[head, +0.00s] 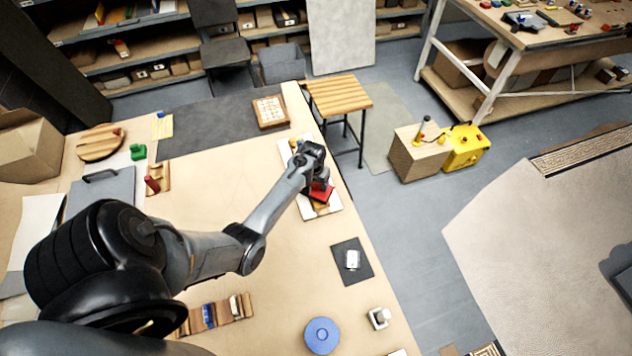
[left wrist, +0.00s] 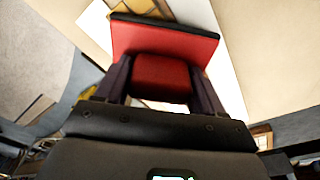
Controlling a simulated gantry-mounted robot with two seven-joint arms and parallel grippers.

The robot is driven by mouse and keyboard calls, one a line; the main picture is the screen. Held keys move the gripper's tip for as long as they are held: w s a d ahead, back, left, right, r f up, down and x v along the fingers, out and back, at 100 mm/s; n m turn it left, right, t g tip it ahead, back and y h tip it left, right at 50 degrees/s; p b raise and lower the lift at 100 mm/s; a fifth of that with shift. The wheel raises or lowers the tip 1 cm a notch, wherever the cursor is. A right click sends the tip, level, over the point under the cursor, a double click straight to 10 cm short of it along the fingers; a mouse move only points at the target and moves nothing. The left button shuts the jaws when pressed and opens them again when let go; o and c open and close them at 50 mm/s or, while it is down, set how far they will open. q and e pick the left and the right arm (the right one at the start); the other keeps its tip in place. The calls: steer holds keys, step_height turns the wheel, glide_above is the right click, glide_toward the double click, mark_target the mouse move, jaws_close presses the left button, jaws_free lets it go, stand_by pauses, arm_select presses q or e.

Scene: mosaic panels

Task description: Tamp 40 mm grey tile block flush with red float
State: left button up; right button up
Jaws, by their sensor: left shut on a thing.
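My left gripper (head: 318,180) is shut on the red float (head: 321,194) and holds it over the white mosaic panel (head: 332,204) near the table's right edge. In the left wrist view, my left gripper's fingers (left wrist: 162,84) grip the float's red handle, and its wide red plate with a dark edge (left wrist: 165,40) lies beyond. An orange-brown piece (head: 321,208) shows on the panel beside the float. I cannot make out the grey tile block; the float and gripper hide part of the panel. I cannot tell whether the float touches the panel. My right gripper is not in view.
A dark mat with a small pale object (head: 352,259) lies nearer on the table. A blue disc (head: 322,336) and a small grey-white block (head: 380,318) are at the front. A wooden stool (head: 340,95) stands past the table edge. The table's middle is mostly clear.

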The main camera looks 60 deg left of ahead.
arm_select(q)
steer(key=shift+f, duration=0.45)
stand_by(1.3)
steer(key=shift+s+f, duration=0.1)
stand_by(0.5)
step_height(320, 180, up, 7)
steer(key=p, duration=0.8)
steer(key=shift+r, duration=0.2)
steer(key=shift+a, duration=0.1)
